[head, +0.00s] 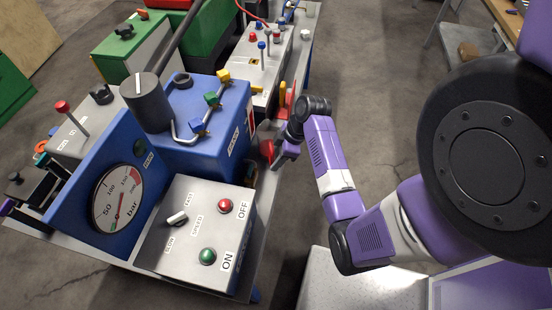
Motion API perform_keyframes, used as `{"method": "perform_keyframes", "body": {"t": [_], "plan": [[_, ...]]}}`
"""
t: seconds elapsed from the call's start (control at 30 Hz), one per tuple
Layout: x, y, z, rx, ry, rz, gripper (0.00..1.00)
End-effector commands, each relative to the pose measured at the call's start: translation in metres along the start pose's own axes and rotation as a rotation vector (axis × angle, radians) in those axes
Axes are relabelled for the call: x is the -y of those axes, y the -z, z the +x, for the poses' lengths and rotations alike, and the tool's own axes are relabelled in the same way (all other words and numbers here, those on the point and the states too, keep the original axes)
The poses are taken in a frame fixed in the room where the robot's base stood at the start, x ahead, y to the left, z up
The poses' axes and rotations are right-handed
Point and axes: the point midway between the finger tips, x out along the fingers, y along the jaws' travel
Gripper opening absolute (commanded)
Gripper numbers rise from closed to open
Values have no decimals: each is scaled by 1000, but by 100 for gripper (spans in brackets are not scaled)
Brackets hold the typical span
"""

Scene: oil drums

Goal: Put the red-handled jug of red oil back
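My gripper (279,155) is at the end of my purple arm, low beside the right side of the blue machine box (205,125). A small red object (266,149) shows right at the gripper, between it and the blue box. It may be part of the red-handled jug, but its shape is mostly hidden and I cannot tell. Whether the fingers are open, or shut on it, is too small and dark to see. No whole jug and no red oil can be made out.
A grey control box (195,235) with red and green buttons and a pressure gauge (117,197) stand on the bench at front. Upright red and yellow parts (287,98) stand just behind my gripper. A grey cart (470,45) is at upper right. Floor (385,110) between is clear.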

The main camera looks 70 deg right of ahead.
Motion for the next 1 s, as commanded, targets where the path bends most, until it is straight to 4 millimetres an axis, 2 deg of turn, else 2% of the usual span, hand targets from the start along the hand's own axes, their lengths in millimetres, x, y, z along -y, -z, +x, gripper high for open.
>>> {"method": "perform_keyframes", "body": {"t": [0.17, 0.4, 0.6, 0.77, 1.0], "plan": [[-2, 0, -26, -1, -5, 0, 37], [-2, 0, -76, -1, -6, 1, 37], [-1, 1, -108, -1, -3, 2, 37], [-1, 0, -118, -1, -2, 1, 37], [0, 0, -119, -1, -1, 1, 37]]}}
